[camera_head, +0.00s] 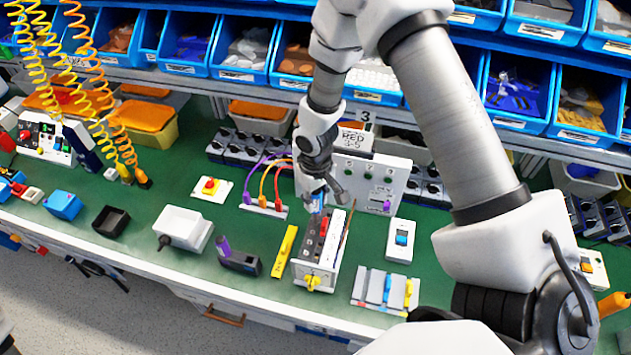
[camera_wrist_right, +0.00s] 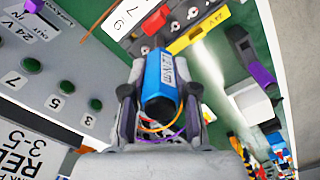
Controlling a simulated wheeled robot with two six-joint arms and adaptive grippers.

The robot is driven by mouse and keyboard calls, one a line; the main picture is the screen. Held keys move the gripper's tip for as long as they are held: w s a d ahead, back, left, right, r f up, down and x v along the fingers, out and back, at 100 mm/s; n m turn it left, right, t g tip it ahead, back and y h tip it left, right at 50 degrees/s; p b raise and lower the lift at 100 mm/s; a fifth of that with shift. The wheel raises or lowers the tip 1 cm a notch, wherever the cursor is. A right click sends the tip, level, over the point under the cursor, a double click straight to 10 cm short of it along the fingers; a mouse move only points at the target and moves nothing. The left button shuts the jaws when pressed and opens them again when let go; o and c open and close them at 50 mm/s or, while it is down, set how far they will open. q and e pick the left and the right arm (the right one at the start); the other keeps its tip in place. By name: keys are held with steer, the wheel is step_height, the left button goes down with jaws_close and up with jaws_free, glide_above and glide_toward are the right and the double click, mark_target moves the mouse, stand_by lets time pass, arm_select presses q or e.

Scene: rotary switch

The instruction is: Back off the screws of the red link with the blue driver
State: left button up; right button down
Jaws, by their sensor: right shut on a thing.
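My right gripper (camera_head: 318,190) is shut on the blue driver (camera_head: 316,204) above the back end of a grey unit (camera_head: 300,268). In the right wrist view the blue handle (camera_wrist_right: 160,82) sits between the finger pads of the gripper (camera_wrist_right: 158,105) and points away from the camera. The red link (camera_head: 324,227) lies on top of the unit; part of it shows just past the driver in the right wrist view (camera_wrist_right: 154,21). The driver's tip and the link's screws are too small or hidden, so I cannot tell whether they touch. My left gripper is not in view.
Purple and orange leads (camera_head: 265,182) arch nearby.

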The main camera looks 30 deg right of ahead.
steer(key=shift+r+n, duration=0.1)
steer(key=shift+n, duration=0.3)
steer(key=shift+d, duration=0.1)
steer(key=shift+r+n+p, duration=0.15)
steer(key=shift+n+p, duration=0.6)
steer(key=shift+n, duration=0.85)
steer(key=shift+f+n, duration=0.25)
steer(key=shift+n, duration=1.15)
steer(key=shift+r, duration=3.05)
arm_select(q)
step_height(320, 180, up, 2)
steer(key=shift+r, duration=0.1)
